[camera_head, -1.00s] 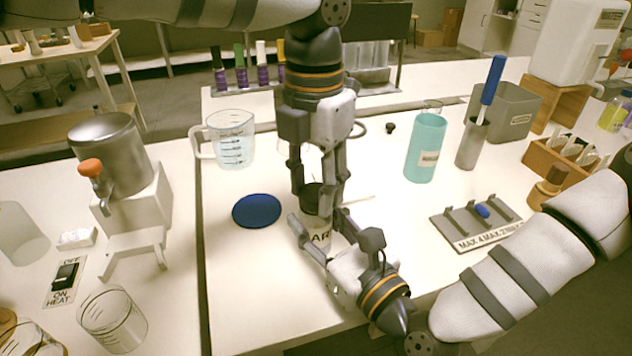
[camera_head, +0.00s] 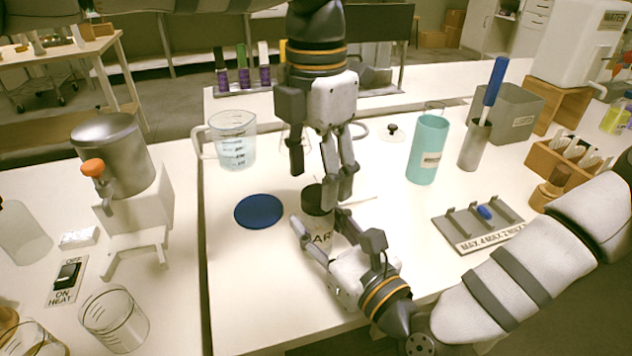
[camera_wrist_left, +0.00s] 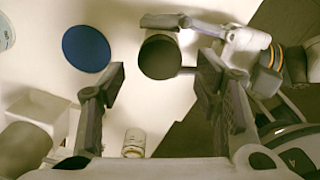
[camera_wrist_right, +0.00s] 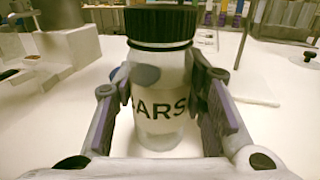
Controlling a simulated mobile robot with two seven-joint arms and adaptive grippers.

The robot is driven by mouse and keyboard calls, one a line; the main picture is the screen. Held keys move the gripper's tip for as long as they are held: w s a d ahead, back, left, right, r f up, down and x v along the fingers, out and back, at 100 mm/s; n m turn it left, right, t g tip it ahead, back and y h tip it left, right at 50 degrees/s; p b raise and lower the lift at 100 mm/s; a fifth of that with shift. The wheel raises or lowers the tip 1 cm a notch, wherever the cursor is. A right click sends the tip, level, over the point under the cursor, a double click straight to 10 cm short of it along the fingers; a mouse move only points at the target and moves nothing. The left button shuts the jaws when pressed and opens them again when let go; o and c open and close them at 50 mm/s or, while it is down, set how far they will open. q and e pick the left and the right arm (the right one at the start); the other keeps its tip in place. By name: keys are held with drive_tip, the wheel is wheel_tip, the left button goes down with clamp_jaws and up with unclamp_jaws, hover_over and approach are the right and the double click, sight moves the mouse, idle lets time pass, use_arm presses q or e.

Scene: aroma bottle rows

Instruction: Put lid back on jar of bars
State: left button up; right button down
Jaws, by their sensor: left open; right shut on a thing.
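The clear jar (camera_head: 318,228) stands upright at the middle front of the table; its label reads "ARS" in the right wrist view (camera_wrist_right: 158,108). A black lid (camera_wrist_right: 160,25) sits on the jar's mouth and looks level. It also shows from above in the left wrist view (camera_wrist_left: 159,57). My right gripper (camera_head: 322,232) is shut around the jar's body, one finger on each side. My left gripper (camera_head: 320,182) is open, pointing down just above the lid, with its fingers apart and empty.
A blue round mat (camera_head: 258,211) lies left of the jar. A measuring jug (camera_head: 232,140), teal cylinder (camera_head: 428,150) and blue-handled holder (camera_head: 474,145) stand behind. A slotted rack (camera_head: 478,222) is at right. A small black-knobbed piece (camera_head: 393,132) lies behind.

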use_arm(q)
wheel_tip(320, 180, up, 2)
drive_tip(key=shift+r, duration=0.1)
drive_tip(key=shift+c, duration=0.3)
